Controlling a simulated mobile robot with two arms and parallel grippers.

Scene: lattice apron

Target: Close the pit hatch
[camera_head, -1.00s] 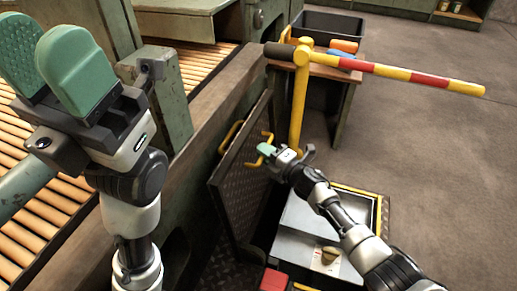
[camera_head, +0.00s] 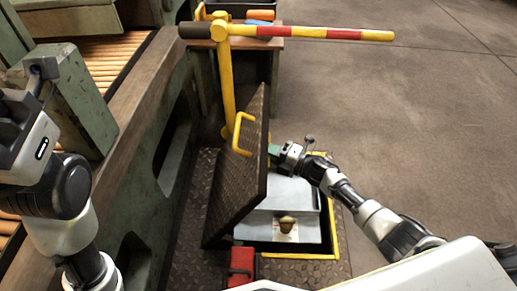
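The pit hatch (camera_head: 236,192) is a dark diamond-plate panel. It stands steeply tilted on the left side of the pit opening, with a yellow handle (camera_head: 239,133) on its left face. The pit (camera_head: 332,222) is open, edged in yellow, and partly hidden by the hatch. My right gripper (camera_head: 276,153) is at the hatch's upper right edge, on the pit side. A green finger shows close to the panel; the hatch partly hides the fingertips, and contact is unclear. My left gripper (camera_head: 12,115) is at the left picture edge with its fingers cut off.
Grey boxes (camera_head: 285,228) with a tan object (camera_head: 286,224) sit in the pit. A red box (camera_head: 241,266) lies at its near edge. A yellow post (camera_head: 226,85) carries a red-yellow bar (camera_head: 320,33) behind the hatch. The floor at right is clear.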

